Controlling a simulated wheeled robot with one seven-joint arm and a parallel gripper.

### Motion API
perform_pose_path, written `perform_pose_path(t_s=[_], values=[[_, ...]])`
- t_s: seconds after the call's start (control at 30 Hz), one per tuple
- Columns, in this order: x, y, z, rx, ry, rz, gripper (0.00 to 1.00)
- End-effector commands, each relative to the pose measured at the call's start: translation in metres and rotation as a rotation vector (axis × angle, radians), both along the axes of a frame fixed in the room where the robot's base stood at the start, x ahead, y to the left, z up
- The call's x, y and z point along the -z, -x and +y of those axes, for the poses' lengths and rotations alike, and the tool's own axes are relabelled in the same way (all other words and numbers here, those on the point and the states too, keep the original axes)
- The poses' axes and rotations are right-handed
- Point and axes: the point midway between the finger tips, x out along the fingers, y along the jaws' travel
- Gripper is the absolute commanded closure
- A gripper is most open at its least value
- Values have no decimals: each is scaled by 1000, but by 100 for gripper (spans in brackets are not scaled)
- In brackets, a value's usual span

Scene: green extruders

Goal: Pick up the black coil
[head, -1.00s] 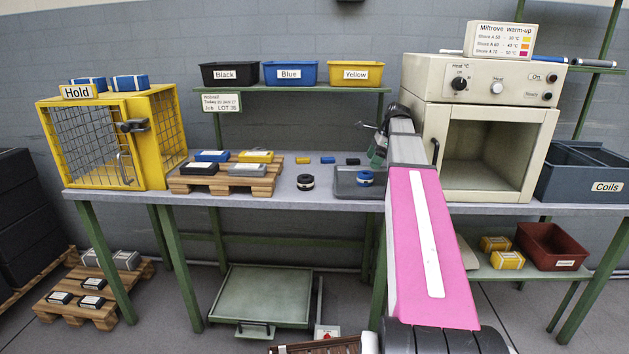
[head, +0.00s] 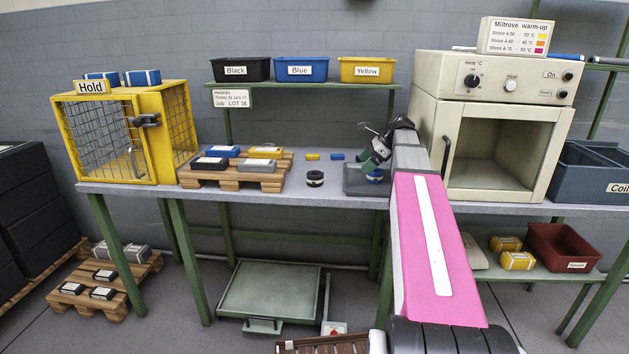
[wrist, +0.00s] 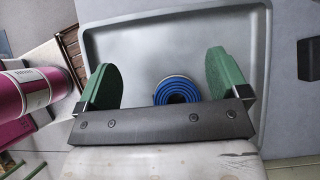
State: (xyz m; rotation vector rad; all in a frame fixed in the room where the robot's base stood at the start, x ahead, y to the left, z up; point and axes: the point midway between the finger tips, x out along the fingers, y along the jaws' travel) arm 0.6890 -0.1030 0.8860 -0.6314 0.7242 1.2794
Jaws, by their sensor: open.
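The black coil (head: 315,178) lies on the grey bench in the head view, left of a grey tray (head: 356,187); a pale band shows on it. A blue coil (head: 376,177) sits on the tray. My gripper (head: 374,158) is over the tray, close above the blue coil, to the right of the black coil. In the wrist view my gripper (wrist: 160,80) is open, its green fingers wide apart. The blue coil (wrist: 177,90) shows between them, not gripped; its height relative to the fingertips is unclear.
Small yellow (head: 312,157) and blue (head: 337,157) pieces lie behind the black coil. A pallet (head: 232,177) with boxes stands to its left, then a yellow cage (head: 160,125). The oven (head: 490,130) stands right of my arm. Labelled bins (head: 299,70) sit on the shelf above.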

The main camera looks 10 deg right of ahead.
Motion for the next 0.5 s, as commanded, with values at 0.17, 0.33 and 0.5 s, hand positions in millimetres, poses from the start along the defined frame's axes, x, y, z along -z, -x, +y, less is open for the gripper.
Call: perform_pose_path(t_s=[0.17, 0.33, 0.5], values=[[11, 9, 55, 7, -266, -48, 7], [10, 12, 82, 23, -434, -71, 7], [9, 12, 92, 30, -494, -78, 7]])
